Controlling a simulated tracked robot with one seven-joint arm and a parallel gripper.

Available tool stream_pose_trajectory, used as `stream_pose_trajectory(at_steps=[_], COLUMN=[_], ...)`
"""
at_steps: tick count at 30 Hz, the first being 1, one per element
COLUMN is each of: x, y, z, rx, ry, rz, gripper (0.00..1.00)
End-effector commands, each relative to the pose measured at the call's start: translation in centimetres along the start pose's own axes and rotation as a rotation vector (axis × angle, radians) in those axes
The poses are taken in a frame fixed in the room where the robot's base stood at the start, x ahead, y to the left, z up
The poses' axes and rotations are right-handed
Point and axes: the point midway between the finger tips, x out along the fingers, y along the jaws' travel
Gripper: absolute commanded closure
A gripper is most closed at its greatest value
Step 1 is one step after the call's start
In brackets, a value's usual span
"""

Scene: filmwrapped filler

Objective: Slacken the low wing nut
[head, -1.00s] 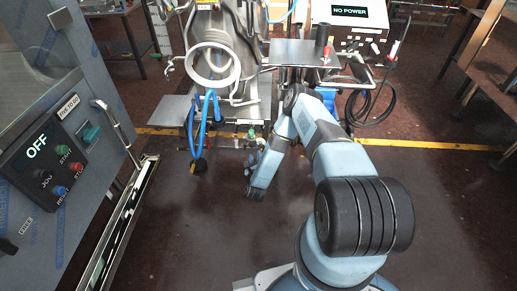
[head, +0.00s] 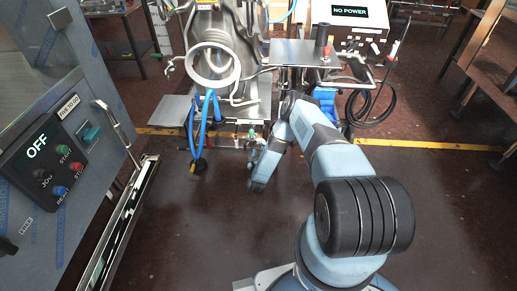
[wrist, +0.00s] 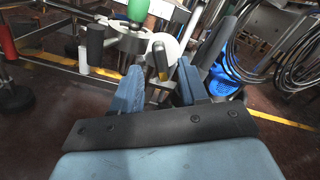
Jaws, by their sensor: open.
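In the wrist view my gripper (wrist: 159,70) is open, with one blue finger on each side. A narrow dark piece with a yellow edge (wrist: 160,60) shows between the fingertips, in front of a white round part (wrist: 165,44). This piece may be the low wing nut, but I cannot be sure; no wing shape is clear, and I cannot tell whether the fingers touch it. A green knob (wrist: 137,9) stands just above. In the head view the green fitting (head: 252,135) sits low on the machine, beside my wrist; my fingertips are hard to make out there.
A blue basket (wrist: 222,82) and coiled black cable (wrist: 270,45) are at the right. The steel machine (head: 240,50) has blue hoses (head: 203,120) at its front. An OFF control panel (head: 42,152) is at left. Floor nearby is clear.

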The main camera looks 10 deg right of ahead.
Motion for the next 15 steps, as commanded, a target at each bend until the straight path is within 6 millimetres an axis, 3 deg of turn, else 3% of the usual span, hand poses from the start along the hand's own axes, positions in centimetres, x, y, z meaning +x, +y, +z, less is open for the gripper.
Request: stream_pose_trajectory(at_steps=[6, 15], x=[2.8, 3.8], y=[0.0, 0.0], z=[0.0, 0.0], rx=[-0.001, -0.001], ry=[-0.002, 0.0], rz=[0.0, 0.001], gripper=[0.56, 0.56])
